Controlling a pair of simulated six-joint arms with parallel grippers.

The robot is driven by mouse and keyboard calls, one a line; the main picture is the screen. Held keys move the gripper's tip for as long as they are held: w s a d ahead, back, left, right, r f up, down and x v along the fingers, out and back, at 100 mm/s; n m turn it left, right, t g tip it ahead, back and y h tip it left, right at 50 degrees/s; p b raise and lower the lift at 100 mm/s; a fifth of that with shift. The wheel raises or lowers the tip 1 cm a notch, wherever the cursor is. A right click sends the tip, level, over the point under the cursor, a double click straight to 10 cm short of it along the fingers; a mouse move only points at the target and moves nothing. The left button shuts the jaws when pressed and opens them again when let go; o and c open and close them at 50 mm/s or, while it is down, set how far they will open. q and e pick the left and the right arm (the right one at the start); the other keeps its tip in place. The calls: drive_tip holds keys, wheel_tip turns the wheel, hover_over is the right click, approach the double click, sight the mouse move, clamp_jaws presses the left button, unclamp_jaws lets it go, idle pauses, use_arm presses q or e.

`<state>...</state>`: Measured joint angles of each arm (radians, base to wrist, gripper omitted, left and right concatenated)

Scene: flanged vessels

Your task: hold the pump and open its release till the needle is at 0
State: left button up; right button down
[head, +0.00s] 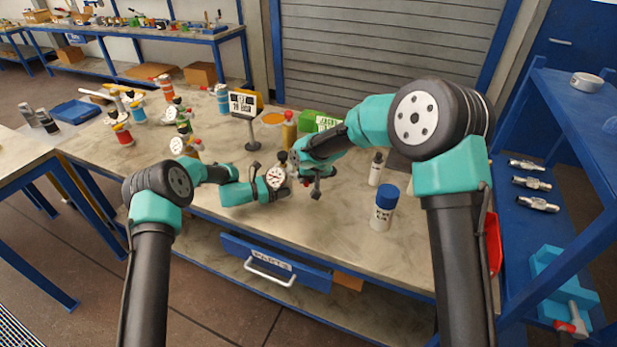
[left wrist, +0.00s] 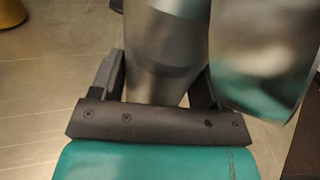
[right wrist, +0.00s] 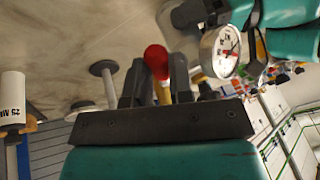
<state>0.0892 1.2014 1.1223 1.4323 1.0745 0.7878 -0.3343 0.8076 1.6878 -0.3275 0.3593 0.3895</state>
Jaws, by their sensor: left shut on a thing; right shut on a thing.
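The pump (head: 276,177) has a round white dial gauge and is held above the front part of the bench. My left gripper (left wrist: 157,80) is shut on its grey metal body (left wrist: 165,40); a second, wider metal cylinder (left wrist: 262,55) is close by on the right. My right gripper (right wrist: 157,85) is shut around the stem below a red knob (right wrist: 157,60), which looks like the release. The gauge (right wrist: 220,50) is beside it in the right wrist view, tilted, with a red needle; its reading is too small to tell. In the head view my grippers partly hide the pump.
Several flanged vessels (head: 122,134) stand at the bench's left.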

drive_tip(key=shift+a+m+t+h, duration=0.25)
drive_tip(key=shift+a+m+h, duration=0.35)
drive_tip(key=shift+m, duration=0.7)
drive_tip(key=shift+a+m+t+h, duration=0.3)
drive_tip(key=shift+a+m+h, duration=0.25)
drive_tip(key=shift+m, duration=0.75)
drive_tip(key=shift+a+m+t+h, duration=0.25)
drive_tip(key=shift+a+m+h, duration=0.3)
drive_tip(key=shift+m, duration=0.75)
drive_tip(key=shift+a, duration=0.15)
drive_tip(key=c, duration=1)
unclamp_jaws()
drive_tip(key=shift+r, duration=0.1)
drive_tip(key=v, duration=1.1)
drive_tip(key=shift+s+r, duration=0.2)
drive_tip(key=shift+r, duration=0.15)
